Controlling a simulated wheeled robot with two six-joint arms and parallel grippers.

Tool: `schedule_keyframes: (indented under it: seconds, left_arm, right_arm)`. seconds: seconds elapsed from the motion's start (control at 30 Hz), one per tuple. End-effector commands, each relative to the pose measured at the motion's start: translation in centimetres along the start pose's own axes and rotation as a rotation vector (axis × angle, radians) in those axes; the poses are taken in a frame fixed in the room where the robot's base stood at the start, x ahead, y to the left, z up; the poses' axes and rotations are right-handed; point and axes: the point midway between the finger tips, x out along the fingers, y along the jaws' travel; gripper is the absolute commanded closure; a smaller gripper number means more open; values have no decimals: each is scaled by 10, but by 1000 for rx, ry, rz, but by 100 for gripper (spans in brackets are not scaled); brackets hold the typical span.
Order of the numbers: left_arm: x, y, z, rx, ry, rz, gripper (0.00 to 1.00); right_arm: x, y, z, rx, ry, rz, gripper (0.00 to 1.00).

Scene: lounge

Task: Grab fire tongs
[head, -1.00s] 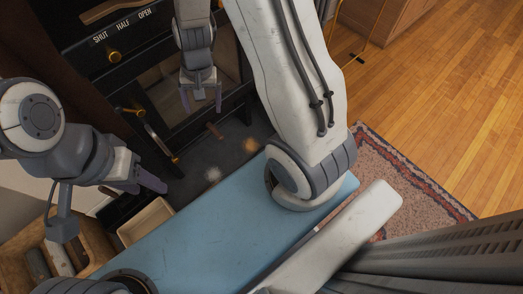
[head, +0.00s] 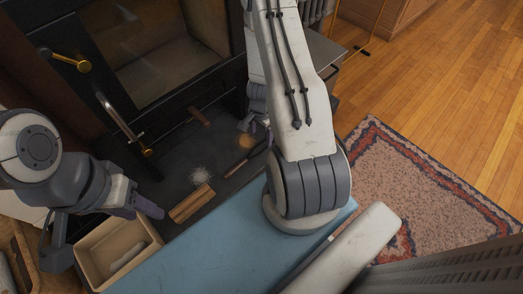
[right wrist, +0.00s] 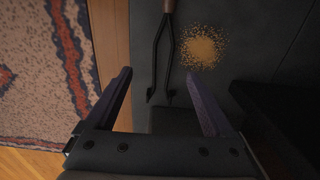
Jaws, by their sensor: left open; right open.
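The fire tongs (right wrist: 164,50) lie on the dark hearth, with two thin black legs and a brown handle at the top edge of the right wrist view. In the head view they show as a thin dark tool (head: 237,167), its far end partly behind my right arm. My right gripper (right wrist: 158,95) is open and empty, and the ends of the tongs' legs appear between its fingers in the right wrist view. In the head view it (head: 257,112) is over the hearth, partly hidden by my arm. My left gripper (head: 133,203) is open and empty, at the left.
A golden dust pile (right wrist: 202,48) lies beside the tongs. A white ash patch (head: 200,174) and a wooden block (head: 192,203) lie on the hearth (head: 180,155). A pale open box (head: 90,262) is at lower left. The black stove (head: 165,50) stands behind; a patterned rug (head: 400,175) lies right.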

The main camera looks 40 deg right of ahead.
Motion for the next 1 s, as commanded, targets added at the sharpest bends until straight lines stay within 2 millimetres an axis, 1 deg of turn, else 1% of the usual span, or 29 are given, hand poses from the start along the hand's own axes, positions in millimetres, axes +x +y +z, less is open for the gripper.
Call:
schedule_keyframes:
  seconds: [0.03, 0.13, 0.2, 0.37, 0.47, 0.57, 0.6, 0.7, 0.8, 1.0]
  left_arm:
    - [14, -1, 1, 0, 0, 0, 50]
    - [27, -2, 2, 0, 0, 0, 50]
    - [32, -2, 2, 0, 0, 0, 50]
    - [34, -2, 2, 0, 0, 0, 50]
    - [39, -3, 2, 0, 0, 0, 50]
    - [45, -3, 3, 0, 0, 0, 50]
    - [52, -4, 3, 0, 0, 0, 50]
    - [64, -5, 4, 0, -1, 0, 50]
    - [66, -5, 4, 0, -1, 0, 50]
    - [64, -5, 4, 0, -1, 0, 50]
  right_arm:
    - [15, 0, 0, -1, -1, 0, 13]
    - [28, 0, 0, -2, -1, 0, 13]
    - [33, -1, 0, -2, -1, 0, 13]
    - [38, -1, -1, -2, -1, 0, 13]
    - [49, -3, -3, -2, -2, 1, 13]
    - [66, -5, -6, -1, -2, 2, 13]
    - [73, -6, -6, -2, -2, 1, 13]
    - [83, -6, -6, -3, -1, 0, 13]
    - [86, -6, -6, -3, -1, 0, 13]
    - [83, -6, -6, -3, -1, 0, 13]
